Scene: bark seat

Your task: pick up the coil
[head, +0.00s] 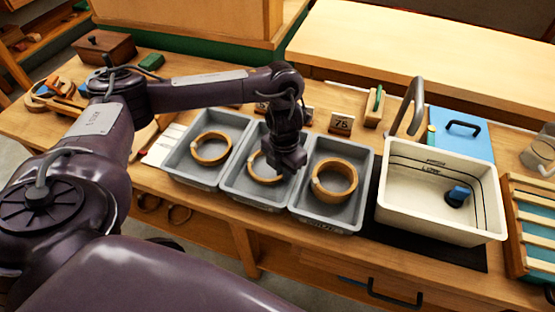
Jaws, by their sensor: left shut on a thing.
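Three grey trays stand in a row on the wooden bench, each with a round tan coil in it. The left tray (178,174) holds a thin coil (211,148). The middle tray (236,190) holds another coil (256,169), partly hidden behind my gripper. The right tray (318,222) holds a thicker coil (334,181). My left gripper (289,169) points down over the right side of the middle tray and is shut on the middle coil's right edge. The fingertips are hard to see, and I cannot tell whether the coil touches the tray floor. My right gripper is out of view.
A cream basin (413,209) with a tap and a blue plug (458,195) stands right of the trays. A number card (341,124) stands behind the right tray. A blue case (462,134) and a slatted rack (533,230) are further right. A wooden box (104,48) is back left.

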